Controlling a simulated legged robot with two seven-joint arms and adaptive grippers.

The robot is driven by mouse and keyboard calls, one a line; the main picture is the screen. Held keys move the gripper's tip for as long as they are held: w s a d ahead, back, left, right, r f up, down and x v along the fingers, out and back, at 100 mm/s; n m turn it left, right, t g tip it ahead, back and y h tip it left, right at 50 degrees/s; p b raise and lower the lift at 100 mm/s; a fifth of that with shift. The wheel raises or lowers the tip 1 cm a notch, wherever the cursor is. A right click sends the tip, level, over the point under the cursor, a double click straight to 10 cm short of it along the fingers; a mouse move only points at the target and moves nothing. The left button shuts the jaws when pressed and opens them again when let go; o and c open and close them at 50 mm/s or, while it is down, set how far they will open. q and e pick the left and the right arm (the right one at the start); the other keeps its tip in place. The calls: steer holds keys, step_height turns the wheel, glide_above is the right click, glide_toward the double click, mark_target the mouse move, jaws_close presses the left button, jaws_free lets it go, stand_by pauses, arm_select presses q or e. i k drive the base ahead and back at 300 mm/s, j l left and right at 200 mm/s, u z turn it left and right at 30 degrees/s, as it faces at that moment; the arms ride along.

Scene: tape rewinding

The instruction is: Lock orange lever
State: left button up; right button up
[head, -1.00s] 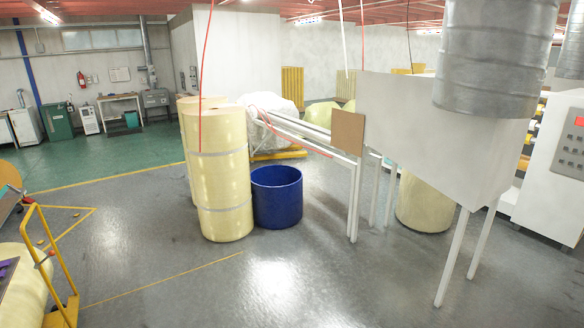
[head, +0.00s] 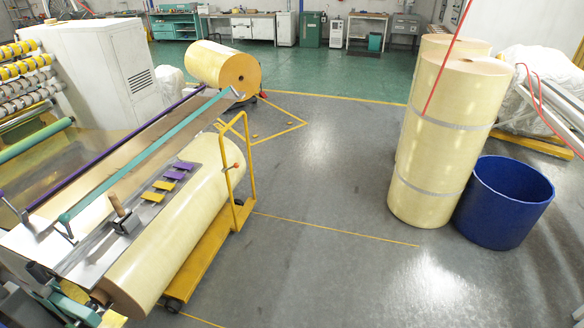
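A small orange-red piece (head: 236,166) shows by the yellow push handle of the cart (head: 211,240); I cannot tell whether it is the orange lever or how it is set. A tan upright handle (head: 114,204) stands on a dark clamp-like block (head: 124,221) on the machine's metal plate (head: 92,236). No other orange lever is clear. Neither of my grippers is in the head view.
Purple and yellow tabs (head: 164,186) lie on the plate. A teal bar (head: 150,155) runs above the machine. Tall cream rolls (head: 432,150) and a blue bin (head: 503,205) stand to the right. The grey floor between cart and rolls is clear.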

mark_target(236, 165)
steer(key=i+u, duration=0.5)
steer(key=i, duration=0.6)
steer(key=i+l+u, duration=0.1)
steer(key=i, duration=0.55)
steer(key=i+l, duration=0.15)
steer(key=i, duration=0.45)
steer(key=i+l+u, duration=0.1)
steer(key=i, duration=0.5)
